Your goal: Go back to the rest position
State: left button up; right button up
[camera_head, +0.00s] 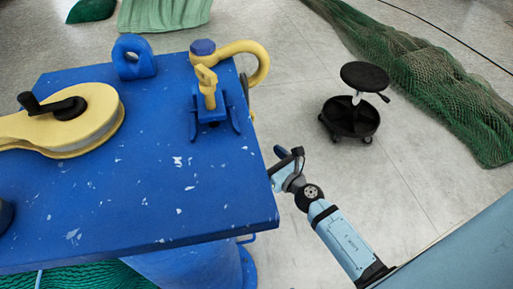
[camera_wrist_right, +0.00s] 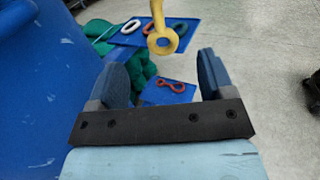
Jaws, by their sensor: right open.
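My right gripper (camera_head: 284,160) is just off the right edge of the blue table (camera_head: 150,215) in the head view, at the end of my light blue arm. In the right wrist view my right gripper (camera_wrist_right: 162,75) shows two blue fingers spread wide apart. Nothing is held between them. A yellow piece with a ring-shaped end (camera_wrist_right: 162,40) shows beyond the fingers, and I cannot tell how far away it is. My left gripper is not in the head view.
Lower down, a blue tray (camera_wrist_right: 185,32) holds coloured links.

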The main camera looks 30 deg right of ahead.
jog(key=s, duration=0.3)
jog(key=s+d+b, duration=0.1)
jog(key=s, duration=0.1)
